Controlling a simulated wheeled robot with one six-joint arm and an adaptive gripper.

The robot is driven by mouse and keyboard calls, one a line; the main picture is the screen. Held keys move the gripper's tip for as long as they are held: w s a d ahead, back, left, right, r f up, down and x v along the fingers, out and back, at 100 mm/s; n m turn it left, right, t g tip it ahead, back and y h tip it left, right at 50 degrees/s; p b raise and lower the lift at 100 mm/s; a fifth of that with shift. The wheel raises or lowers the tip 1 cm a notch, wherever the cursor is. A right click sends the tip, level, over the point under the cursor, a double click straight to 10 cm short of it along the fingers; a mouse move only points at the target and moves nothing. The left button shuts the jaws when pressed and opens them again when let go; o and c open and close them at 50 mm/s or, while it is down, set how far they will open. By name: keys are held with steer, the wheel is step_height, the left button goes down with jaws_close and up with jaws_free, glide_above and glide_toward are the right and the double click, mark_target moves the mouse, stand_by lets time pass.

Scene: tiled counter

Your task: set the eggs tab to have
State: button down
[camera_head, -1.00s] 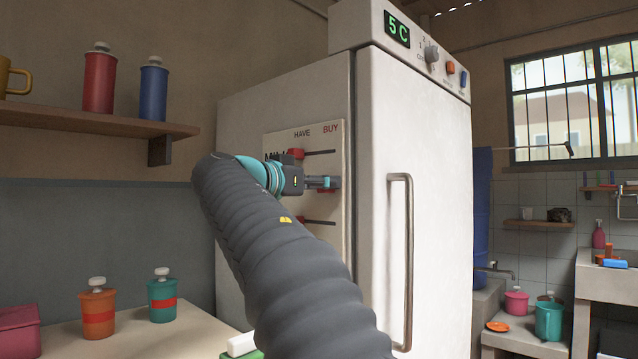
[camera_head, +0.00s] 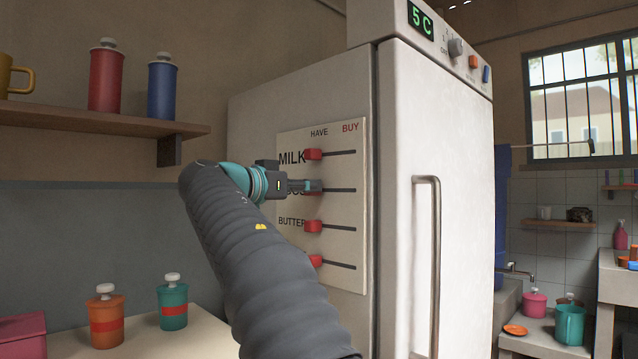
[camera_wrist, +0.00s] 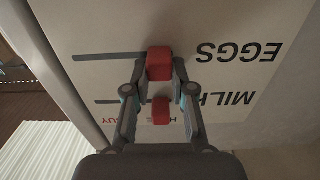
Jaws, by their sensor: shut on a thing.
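The white list board (camera_head: 342,210) is on the side of the fridge, with HAVE at left and BUY at right. In the wrist view, upside down, the red eggs tab (camera_wrist: 159,56) is at the HAVE end of its slot (camera_wrist: 105,56), in line with the milk tab (camera_wrist: 160,111). My gripper (camera_wrist: 160,72) is shut on the eggs tab, one finger on each side. In the head view my gripper (camera_head: 316,186) covers the eggs tab and most of its word. The milk tab (camera_head: 313,154) and butter tab (camera_head: 313,226) are also at their HAVE ends.
A fourth red tab (camera_head: 315,261) is lowest on the board, its label hidden by my arm. The fridge door handle (camera_head: 430,260) stands out to the right. A shelf (camera_head: 90,121) with bottles is at left, above a counter with lidded jars.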

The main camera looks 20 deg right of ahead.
steer(key=shift+w+a, duration=0.1)
steer(key=shift+w, duration=0.05)
steer(key=c, duration=1)
jaws_free()
steer(key=shift+a, duration=0.15)
steer(key=shift+o, duration=0.2)
steer(key=shift+d, duration=0.2)
steer(key=shift+a, duration=0.1)
steer(key=v, duration=1.2)
